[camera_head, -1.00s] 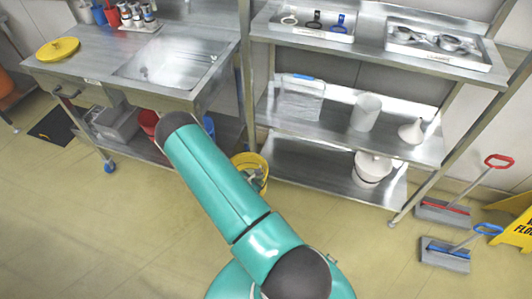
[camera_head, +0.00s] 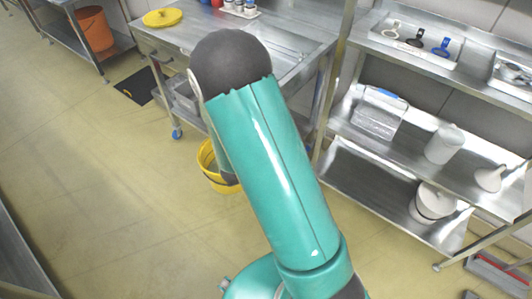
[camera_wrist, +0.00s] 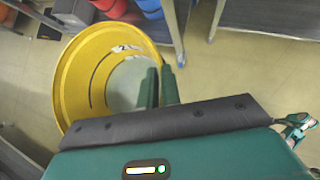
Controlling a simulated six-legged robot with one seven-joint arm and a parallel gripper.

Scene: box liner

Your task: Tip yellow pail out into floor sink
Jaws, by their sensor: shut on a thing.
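The yellow pail (camera_head: 210,166) shows left of my arm in the head view, partly hidden by it, in front of the steel sink bench. In the head view my arm hides the gripper. A dark square panel (camera_head: 134,86) lies on the floor at left; I cannot tell whether it is the floor sink.
The steel sink bench (camera_head: 160,38) stands behind the pail, with a blue caster (camera_head: 176,133) near it. A steel shelf rack (camera_head: 380,195) stands at right. An orange bucket (camera_head: 95,30) is at the far left. The floor at left is clear.

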